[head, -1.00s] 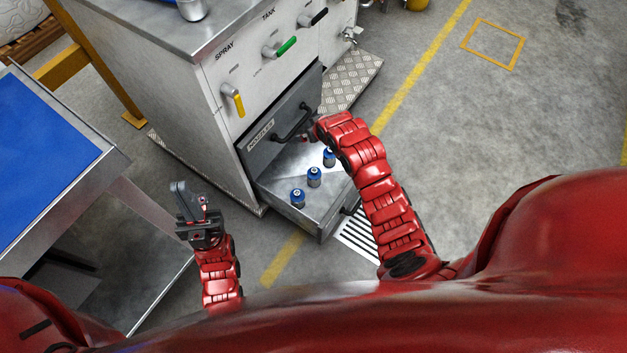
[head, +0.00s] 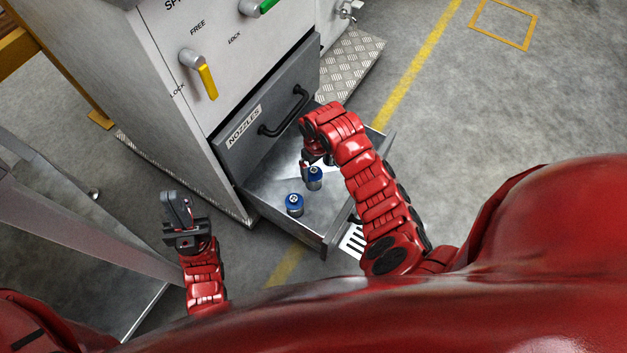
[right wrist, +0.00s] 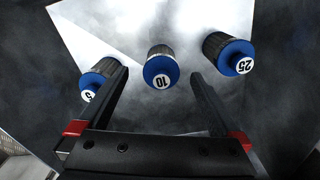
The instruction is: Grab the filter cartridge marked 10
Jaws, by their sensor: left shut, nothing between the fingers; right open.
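The filter cartridge marked 10 (right wrist: 161,72) is a dark cylinder with a blue cap and a white label; it stands in the middle of three. The cartridge marked 5 (right wrist: 97,78) is to its left and the one marked 25 (right wrist: 232,58) to its right. In the head view two blue-capped cartridges show in the open drawer (head: 287,224), their marks too small to read; my right arm hides the third. My right gripper (right wrist: 160,76) is open, its fingers pointing towards cartridge 10, one to each side, not closed on it. My left gripper (head: 177,208) is shut and empty, outside the drawer.
The grey cabinet (head: 150,100) has a drawer front labelled NOZZLES (head: 243,127) with a black handle (head: 284,112), and a yellow lever (head: 205,80) above. Open floor (head: 480,110) is at the right.

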